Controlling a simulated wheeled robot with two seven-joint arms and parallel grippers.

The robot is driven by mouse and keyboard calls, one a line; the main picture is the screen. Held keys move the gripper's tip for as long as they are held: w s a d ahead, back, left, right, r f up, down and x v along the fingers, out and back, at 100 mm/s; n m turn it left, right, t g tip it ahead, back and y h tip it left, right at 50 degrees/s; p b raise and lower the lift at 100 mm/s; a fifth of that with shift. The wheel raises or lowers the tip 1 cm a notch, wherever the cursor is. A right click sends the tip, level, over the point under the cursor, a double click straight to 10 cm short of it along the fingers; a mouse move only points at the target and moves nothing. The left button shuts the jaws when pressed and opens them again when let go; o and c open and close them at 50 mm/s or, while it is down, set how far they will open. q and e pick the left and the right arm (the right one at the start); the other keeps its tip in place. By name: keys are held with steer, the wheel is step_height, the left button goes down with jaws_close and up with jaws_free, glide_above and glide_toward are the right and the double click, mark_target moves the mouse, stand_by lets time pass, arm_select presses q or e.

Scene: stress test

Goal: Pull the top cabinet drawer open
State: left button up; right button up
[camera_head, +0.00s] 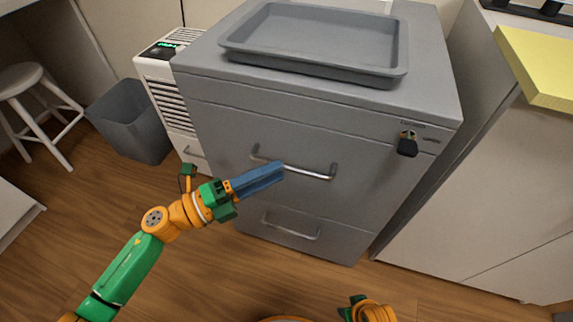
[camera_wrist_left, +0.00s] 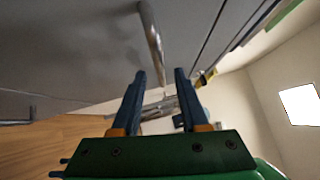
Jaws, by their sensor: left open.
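The grey cabinet (camera_head: 220,118) stands in front of me with two bar handles on its front. The upper drawer's handle (camera_head: 322,175) is a silver bar, and the drawer looks closed. My left gripper (camera_head: 280,172) is open, its blue fingers at this handle and covering part of it in the head view. In the left wrist view the handle bar (camera_wrist_left: 151,38) runs toward the gap between the open fingertips (camera_wrist_left: 158,75). I cannot tell whether they touch it. The lower drawer's handle (camera_head: 290,232) is free. My right gripper's fingers do not show; only part of that arm shows at the bottom edge.
A grey tray (camera_head: 310,40) lies on the cabinet top. A dark padlock-like piece (camera_head: 408,144) hangs at the front's upper right. A white slatted unit (camera_head: 165,90), a grey bin (camera_head: 130,125) and a white stool (camera_head: 25,80) stand left. Floor in front is clear.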

mark_target(287, 165)
arm_select(q)
steer(key=x, duration=0.4)
jaws_close()
steer(key=shift+a, duration=0.1)
stand_by(1.3)
